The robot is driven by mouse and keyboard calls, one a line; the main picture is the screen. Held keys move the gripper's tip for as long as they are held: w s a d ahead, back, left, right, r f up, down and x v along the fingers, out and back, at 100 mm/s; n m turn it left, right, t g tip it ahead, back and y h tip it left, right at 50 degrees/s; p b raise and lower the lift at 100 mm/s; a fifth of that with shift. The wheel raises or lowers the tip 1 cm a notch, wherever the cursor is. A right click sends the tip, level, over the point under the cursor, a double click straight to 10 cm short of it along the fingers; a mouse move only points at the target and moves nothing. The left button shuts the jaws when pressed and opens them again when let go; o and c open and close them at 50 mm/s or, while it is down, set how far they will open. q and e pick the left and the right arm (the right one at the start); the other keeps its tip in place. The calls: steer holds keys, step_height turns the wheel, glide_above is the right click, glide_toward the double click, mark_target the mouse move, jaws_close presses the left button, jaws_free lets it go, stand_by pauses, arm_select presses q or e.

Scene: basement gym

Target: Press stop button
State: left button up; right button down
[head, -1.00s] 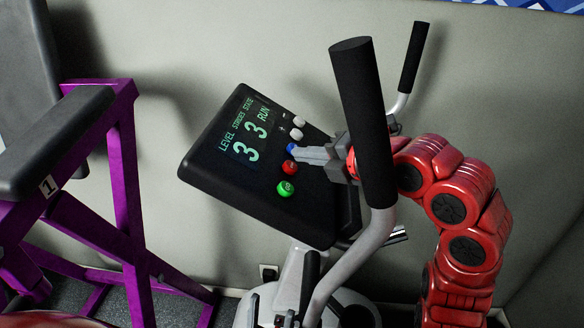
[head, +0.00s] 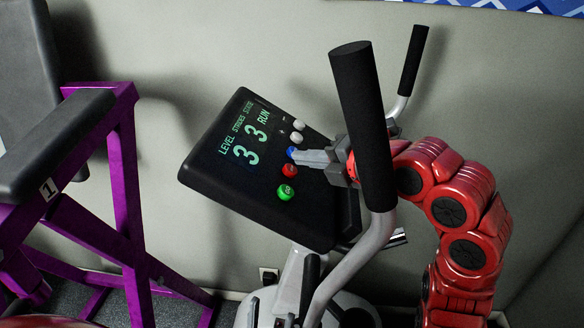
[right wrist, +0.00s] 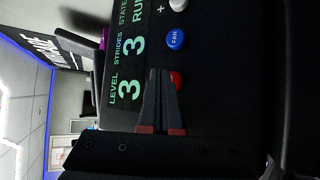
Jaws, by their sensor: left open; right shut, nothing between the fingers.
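The console (head: 232,180) of an exercise machine carries a column of round buttons. The red button (head: 289,171) sits between the blue button (head: 291,152) and the green button (head: 286,193); its label is not readable. My right gripper (head: 298,156) is shut and empty, its tips close to the blue and red buttons. In the right wrist view, the shut fingers (right wrist: 160,73) partly cover the red button (right wrist: 175,80), and the blue button reads FAN (right wrist: 175,39). I cannot tell whether the tips touch anything. My left gripper is not in view.
The screen (head: 245,133) shows LEVEL 3, STRIDES 3, STATE RUN. Two white buttons (head: 297,125) sit above the blue one. A black-gripped handle (head: 362,120) stands in front of my right forearm. A purple-framed machine (head: 120,180) stands at left.

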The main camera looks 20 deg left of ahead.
stand_by(0.9)
steer(key=shift+a+f+b, duration=0.2)
steer(key=shift+f+b, duration=0.2)
steer(key=shift+b, duration=0.6)
steer(key=shift+s+a+f+b, duration=0.15)
steer(key=shift+a+f+b, duration=0.1)
steer(key=shift+f+b, duration=0.25)
stand_by(0.4)
steer(key=shift+r, duration=0.2)
steer(key=shift+d+r+b, duration=0.4)
steer(key=shift+r+b, duration=0.2)
steer(key=shift+r, duration=0.05)
steer(key=shift+d+r, duration=0.1)
steer(key=shift+r, duration=0.05)
steer(key=r, duration=0.1)
steer(key=d+r, duration=0.1)
steer(key=w+d+r+b, duration=0.1)
steer(key=r, duration=0.1)
steer(key=shift+d, duration=0.2)
